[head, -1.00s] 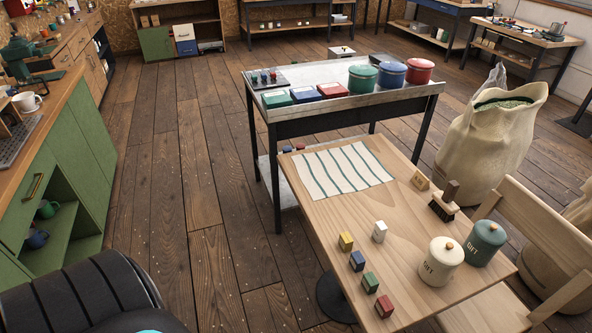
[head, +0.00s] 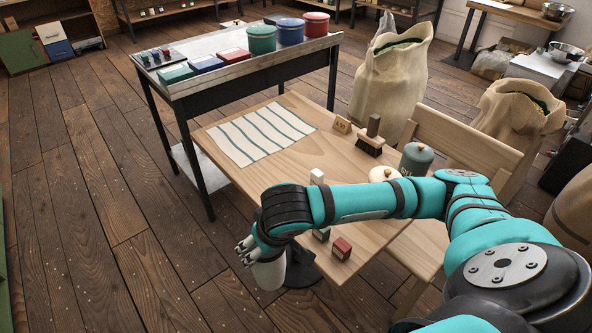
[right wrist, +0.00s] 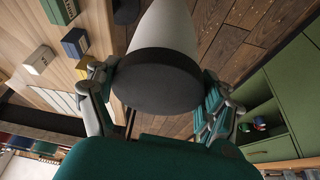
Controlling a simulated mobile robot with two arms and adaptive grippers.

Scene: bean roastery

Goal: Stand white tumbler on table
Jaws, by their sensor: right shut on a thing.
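The white tumbler (head: 268,273) is in my right gripper (head: 248,250), low at the left side of the wooden table (head: 318,155) in the head view. In the right wrist view the right gripper (right wrist: 155,100) is shut around the tumbler (right wrist: 166,28). Its wide dark end (right wrist: 155,80) faces the camera and its white body runs away from it. The floor shows beyond it, and the table (right wrist: 98,15) lies to the left. In the head view the gripper and arm hide part of the tumbler. My left gripper is out of view.
The table carries a striped cloth (head: 262,133), a brush (head: 371,145), a white block (head: 317,176), a red block (head: 341,248) and canisters, one green (head: 416,158). Bare wood shows beside the cloth. A chair (head: 465,145) stands at the right, and a metal-topped bench (head: 215,45) behind.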

